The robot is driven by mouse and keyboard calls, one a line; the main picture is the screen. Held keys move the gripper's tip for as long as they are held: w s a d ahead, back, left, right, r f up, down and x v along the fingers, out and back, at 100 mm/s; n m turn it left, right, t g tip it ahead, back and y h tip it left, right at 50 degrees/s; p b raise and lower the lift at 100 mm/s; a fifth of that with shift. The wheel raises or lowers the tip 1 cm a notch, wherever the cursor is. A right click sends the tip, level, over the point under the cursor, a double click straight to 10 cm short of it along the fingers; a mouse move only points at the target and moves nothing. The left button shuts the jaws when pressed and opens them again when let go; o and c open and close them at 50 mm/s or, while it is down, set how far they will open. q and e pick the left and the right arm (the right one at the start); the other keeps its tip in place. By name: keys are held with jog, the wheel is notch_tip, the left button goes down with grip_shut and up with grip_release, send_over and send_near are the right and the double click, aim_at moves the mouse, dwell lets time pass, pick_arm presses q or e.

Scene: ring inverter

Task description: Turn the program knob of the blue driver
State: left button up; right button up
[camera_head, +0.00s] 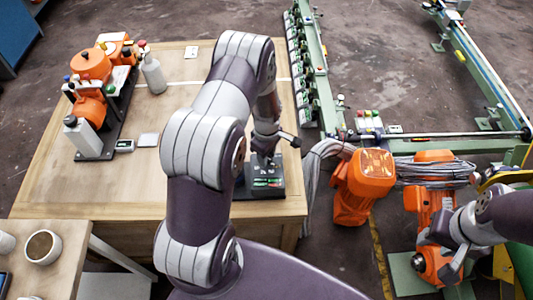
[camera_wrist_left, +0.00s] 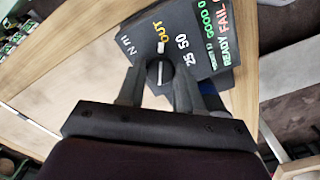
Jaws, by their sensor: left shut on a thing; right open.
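The driver is a dark box (camera_head: 268,187) with lit green labels, at the table's front right edge in the head view. Its panel (camera_wrist_left: 200,45) fills the upper middle of the left wrist view, with printing such as OUT, 25, 50, READY, GOOD and FAIL. A little blue shows at its near edge. The round black program knob (camera_wrist_left: 160,72) carries a pale line. My left gripper (camera_wrist_left: 159,90) is shut on the knob, one finger at each side; in the head view it (camera_head: 266,156) reaches down onto the driver. My right gripper (camera_head: 447,262) is open, far right.
An orange machine (camera_head: 90,65) on a black plate and a grey bottle (camera_head: 153,74) stand at the table's left. An orange motor (camera_head: 364,185) with grey cables and a green frame (camera_head: 450,147) stand right of the table. The table's middle is clear.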

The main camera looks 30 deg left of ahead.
pick_arm(q)
jog(key=shift+r, duration=0.1)
jog(key=o, duration=1)
jog(key=shift+o, duration=0.2)
notch_tip(320, 180, up, 13)
jog(key=shift+b, duration=0.4)
jog(key=shift+f, duration=0.2)
